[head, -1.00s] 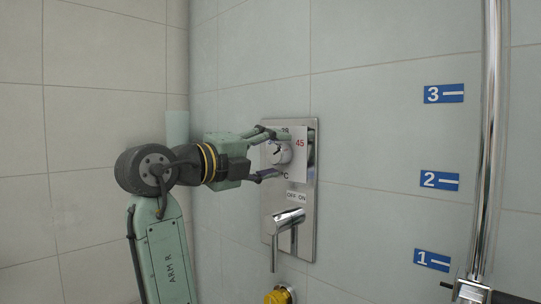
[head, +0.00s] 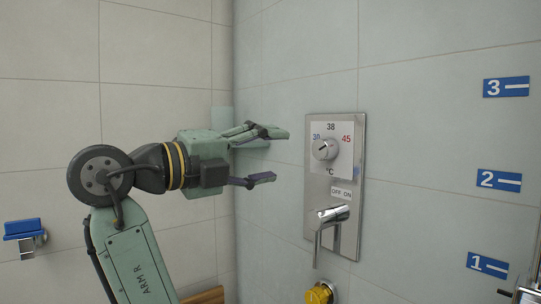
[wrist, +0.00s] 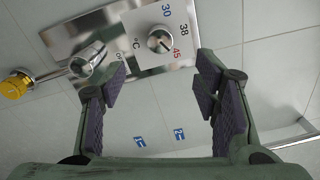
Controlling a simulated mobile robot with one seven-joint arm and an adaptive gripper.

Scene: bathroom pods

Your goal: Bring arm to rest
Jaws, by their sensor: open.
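My gripper (head: 265,156) is in front of the wall and to the left of the shower control plate (head: 347,235) in the head view. Its two fingers are spread apart with nothing between them. The temperature knob (head: 325,149) on the plate sits apart from the fingers, beside the marks 30, 38 and 45. In the wrist view, the open fingers (wrist: 163,95) frame bare wall, and the knob (wrist: 160,40) shows beyond them near the top.
Below the knob is a chrome lever (head: 331,217) by an OFF ON label, with a yellow fitting (head: 319,293) under it. Blue number signs (head: 506,87) line the wall at right. A blue-topped holder (head: 23,229) is on the left wall. The space between gripper and plate is clear.

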